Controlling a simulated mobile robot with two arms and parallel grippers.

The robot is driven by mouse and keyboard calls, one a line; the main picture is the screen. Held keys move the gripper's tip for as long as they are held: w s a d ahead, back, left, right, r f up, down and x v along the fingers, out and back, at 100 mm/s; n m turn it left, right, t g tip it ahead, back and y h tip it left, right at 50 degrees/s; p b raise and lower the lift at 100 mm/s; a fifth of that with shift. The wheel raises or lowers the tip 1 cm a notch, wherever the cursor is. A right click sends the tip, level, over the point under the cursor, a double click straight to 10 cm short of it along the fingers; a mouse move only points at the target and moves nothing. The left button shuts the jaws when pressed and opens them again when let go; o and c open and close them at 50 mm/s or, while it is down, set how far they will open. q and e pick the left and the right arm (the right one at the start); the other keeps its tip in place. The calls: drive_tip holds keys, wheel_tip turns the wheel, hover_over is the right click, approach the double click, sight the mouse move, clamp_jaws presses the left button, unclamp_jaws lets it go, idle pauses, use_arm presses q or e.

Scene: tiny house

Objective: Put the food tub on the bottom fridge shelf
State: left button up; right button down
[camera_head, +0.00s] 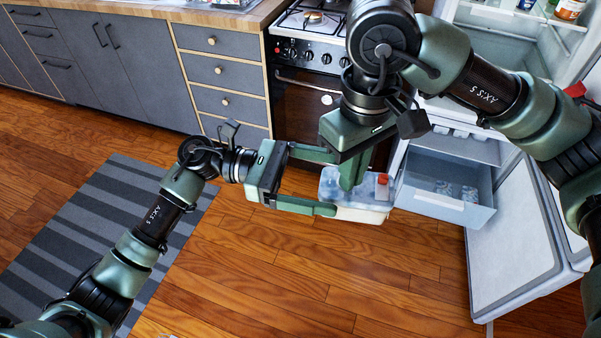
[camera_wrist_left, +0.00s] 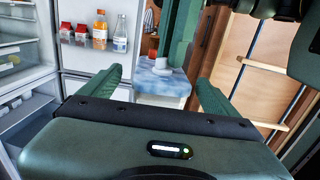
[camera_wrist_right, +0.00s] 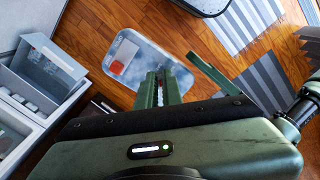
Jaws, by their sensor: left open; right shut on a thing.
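The food tub, a pale tub with a clear bluish lid and a red patch (camera_head: 338,208), hangs above the floor in front of the stove. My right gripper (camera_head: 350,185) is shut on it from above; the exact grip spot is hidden. The lid also shows in the right wrist view (camera_wrist_right: 125,50). My left gripper (camera_head: 331,184) is open, its fingers pointing at the tub's left end; I cannot tell whether they touch it. The tub shows between them in the left wrist view (camera_wrist_left: 150,87). The fridge (camera_head: 462,146) stands open at right, its lower interior partly hidden by my right arm.
A pale drawer (camera_head: 435,205) sticks out low in the fridge. The open fridge door (camera_head: 512,235) stands to its right. The stove (camera_head: 300,100) and grey cabinets (camera_head: 215,72) line the back. A striped rug (camera_head: 120,215) lies left; wooden floor in front is clear.

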sight(362, 187)
use_arm(q)
drive_tip(key=d, duration=0.4)
drive_tip(key=s+d, duration=0.1)
drive_tip(key=d, duration=0.1)
drive_tip(key=shift+d, duration=0.15)
drive_tip(key=c, duration=1.9)
drive_tip(key=shift+r, duration=0.1)
clamp_jaws()
use_arm(e)
drive_tip(key=c, duration=1.5)
unclamp_jaws()
